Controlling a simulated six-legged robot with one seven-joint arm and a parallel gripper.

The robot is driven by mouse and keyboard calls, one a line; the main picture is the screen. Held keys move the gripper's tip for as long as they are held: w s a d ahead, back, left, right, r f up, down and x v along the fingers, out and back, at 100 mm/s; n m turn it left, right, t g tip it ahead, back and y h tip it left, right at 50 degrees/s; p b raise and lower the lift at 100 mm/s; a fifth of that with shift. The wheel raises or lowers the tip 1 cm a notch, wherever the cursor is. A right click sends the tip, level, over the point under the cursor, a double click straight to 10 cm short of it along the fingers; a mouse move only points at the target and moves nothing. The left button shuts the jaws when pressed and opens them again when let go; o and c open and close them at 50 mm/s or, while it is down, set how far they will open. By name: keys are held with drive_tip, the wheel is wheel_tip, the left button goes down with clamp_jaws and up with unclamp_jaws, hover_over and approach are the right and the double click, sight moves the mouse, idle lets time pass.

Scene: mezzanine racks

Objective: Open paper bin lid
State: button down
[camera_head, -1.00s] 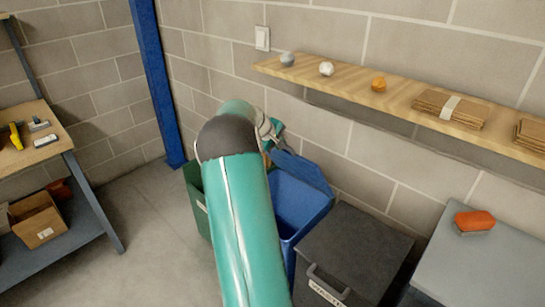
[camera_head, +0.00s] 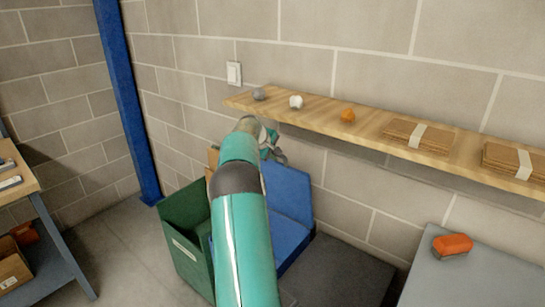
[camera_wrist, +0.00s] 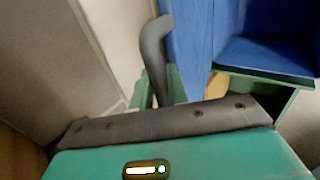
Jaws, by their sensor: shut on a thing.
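The blue bin (camera_head: 291,242) stands against the wall, partly hidden behind my arm. Its blue lid (camera_head: 286,192) is raised, standing steeply near the wall, with the bin's mouth open. My gripper (camera_head: 275,152) is at the lid's upper left edge, below the shelf. In the wrist view my green fingers (camera_wrist: 158,88) are shut around a dark grey curved bar (camera_wrist: 152,45), which looks like the lid's handle. The blue lid (camera_wrist: 186,45) is right beside it. No lettering on the blue bin is readable.
An open green bin (camera_head: 180,225) stands left of the blue one. A dark grey bin (camera_head: 345,268) is to the right, then a grey surface (camera_head: 480,285) with an orange object (camera_head: 452,244). A wooden shelf (camera_head: 360,125) with small balls and cardboard stacks runs above.

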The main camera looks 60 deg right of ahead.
drive_tip(key=c, duration=1.4)
unclamp_jaws()
drive_tip(key=shift+c, duration=0.2)
drive_tip(key=v, duration=1.3)
drive_tip(key=shift+a+r, duration=0.25)
drive_tip(key=shift+a, duration=0.1)
